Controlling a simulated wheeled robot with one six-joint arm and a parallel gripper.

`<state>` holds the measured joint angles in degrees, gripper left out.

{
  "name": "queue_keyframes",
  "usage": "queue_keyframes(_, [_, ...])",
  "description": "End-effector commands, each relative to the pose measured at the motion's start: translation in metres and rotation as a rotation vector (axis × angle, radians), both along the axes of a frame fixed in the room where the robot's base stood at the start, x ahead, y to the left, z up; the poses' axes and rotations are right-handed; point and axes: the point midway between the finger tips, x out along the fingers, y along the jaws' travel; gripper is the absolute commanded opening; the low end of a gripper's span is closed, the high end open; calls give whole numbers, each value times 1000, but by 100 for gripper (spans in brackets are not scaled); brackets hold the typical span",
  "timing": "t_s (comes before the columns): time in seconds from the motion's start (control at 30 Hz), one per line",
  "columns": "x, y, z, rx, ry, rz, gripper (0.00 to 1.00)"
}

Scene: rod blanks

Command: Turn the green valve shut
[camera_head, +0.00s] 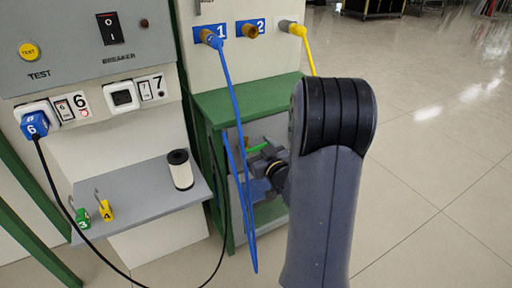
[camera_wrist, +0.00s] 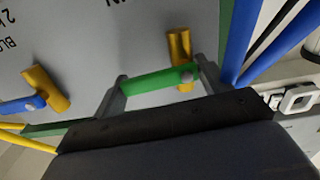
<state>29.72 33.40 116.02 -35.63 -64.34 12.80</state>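The green valve's lever (camera_wrist: 155,82) lies between the two spread fingers of my gripper (camera_wrist: 164,80) in the wrist view. It has a grey pivot screw near its right end and sits across a brass pipe body (camera_wrist: 179,45). The lever's left end is at or close to the left finger; I cannot tell whether it touches. The right finger is just beyond the pivot end. My gripper looks open around the lever. In the head view my gripper (camera_head: 262,160) is partly hidden behind my arm, at the green-framed stand (camera_head: 247,98), with a bit of green showing.
A brass fitting with a blue handle (camera_wrist: 25,105) is beside the valve. Blue hoses (camera_head: 233,100) hang close to my gripper. A shelf (camera_head: 140,195) at the left holds a spool (camera_head: 180,170) and two padlocks. Open floor (camera_head: 430,180) lies to the right.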

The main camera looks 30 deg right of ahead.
Motion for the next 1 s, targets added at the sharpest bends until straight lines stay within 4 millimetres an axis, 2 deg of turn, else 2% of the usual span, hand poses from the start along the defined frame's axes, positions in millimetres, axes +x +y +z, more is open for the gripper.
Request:
queue_keyframes(0.03, [0, 0, 0, 0, 0, 0, 68])
queue_keyframes(0.3, [0, 0, 0, 0, 0, 0, 46])
queue_keyframes(0.63, [0, -1, -3, 91, 3, 0, 46])
queue_keyframes(0.87, [0, -1, -3, 95, 3, 0, 46])
queue_keyframes(0.9, [0, -1, -3, 95, 3, 0, 72])
queue_keyframes(1.0, [0, -1, -3, 94, 3, 0, 80])
